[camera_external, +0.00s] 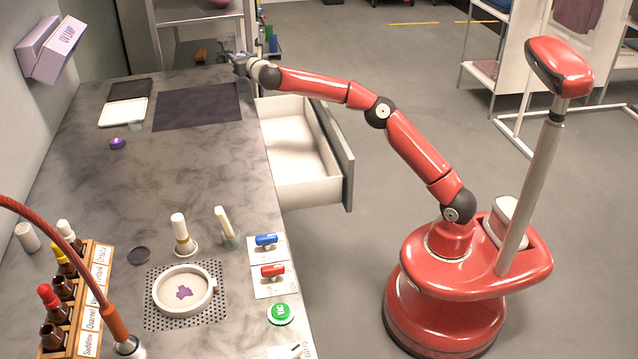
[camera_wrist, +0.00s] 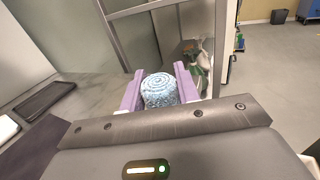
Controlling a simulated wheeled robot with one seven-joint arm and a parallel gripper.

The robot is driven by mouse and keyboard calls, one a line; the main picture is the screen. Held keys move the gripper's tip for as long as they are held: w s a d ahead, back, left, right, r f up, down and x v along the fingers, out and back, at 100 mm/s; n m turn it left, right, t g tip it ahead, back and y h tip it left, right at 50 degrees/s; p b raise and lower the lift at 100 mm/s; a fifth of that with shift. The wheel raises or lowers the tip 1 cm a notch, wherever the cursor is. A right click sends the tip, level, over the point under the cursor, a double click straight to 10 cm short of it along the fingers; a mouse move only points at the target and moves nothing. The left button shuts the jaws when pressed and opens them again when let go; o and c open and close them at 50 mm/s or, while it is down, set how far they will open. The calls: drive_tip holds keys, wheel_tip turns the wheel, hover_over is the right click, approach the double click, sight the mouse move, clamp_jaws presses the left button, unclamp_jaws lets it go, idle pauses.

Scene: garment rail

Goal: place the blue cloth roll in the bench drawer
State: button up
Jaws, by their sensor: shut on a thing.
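The blue cloth roll (camera_wrist: 159,91) shows in the wrist view, with a blue and white spiral end. My gripper (camera_wrist: 160,94) is shut on it, one purple finger on each side. In the external view my gripper (camera_external: 240,66) is over the far end of the bench, near its right edge; the roll is too small to make out there. The bench drawer (camera_external: 302,147) is pulled open from the bench's right side. It looks empty and lies nearer the camera than my gripper, below the bench top.
A dark mat (camera_external: 197,106) lies on the bench (camera_external: 190,160) close to my gripper. A white tray (camera_external: 123,112) is left of it. A metal-framed rack (camera_wrist: 150,40) stands just beyond the gripper. Bottles, a dish and switches fill the near bench end.

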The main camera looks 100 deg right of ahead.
drive_tip(key=w+a+t, duration=0.1)
drive_tip(key=w+a, duration=0.1)
drive_tip(key=a, duration=0.2)
drive_tip(key=w+a+r+n+t+y, duration=0.1)
drive_tip(key=w+a, duration=0.2)
drive_tip(key=a, duration=0.1)
drive_tip(key=w+a+r+n+t, duration=0.1)
drive_tip(key=w+a, duration=0.2)
drive_tip(key=a, duration=0.1)
drive_tip(key=shift+w+y+p, duration=0.2)
drive_tip(key=shift+y+p, duration=0.1)
drive_tip(key=shift+p, duration=0.1)
drive_tip(key=w+a+r+n+t+y, duration=0.2)
drive_tip(key=w+a, duration=0.1)
drive_tip(key=a, duration=0.9)
drive_tip(key=w+a+r+n+t+y+p, duration=0.1)
drive_tip(key=w+a+r+n+t+y, duration=0.1)
drive_tip(key=a, duration=1)
drive_tip(key=w+a+r+n+t+y+p, duration=0.1)
drive_tip(key=w+a, duration=0.3)
drive_tip(key=a, duration=0.9)
drive_tip(key=shift+w+r+n+t+y, duration=0.2)
drive_tip(key=shift+r+n+t+y, duration=0.3)
drive_tip(key=shift+y, duration=0.4)
wheel_tip(320, 180, down, 10)
drive_tip(key=shift+r+b, duration=0.25)
drive_tip(key=shift+b, duration=0.55)
drive_tip(key=shift+f, duration=0.25)
drive_tip(key=o, duration=1)
drive_tip(key=shift+r, duration=0.1)
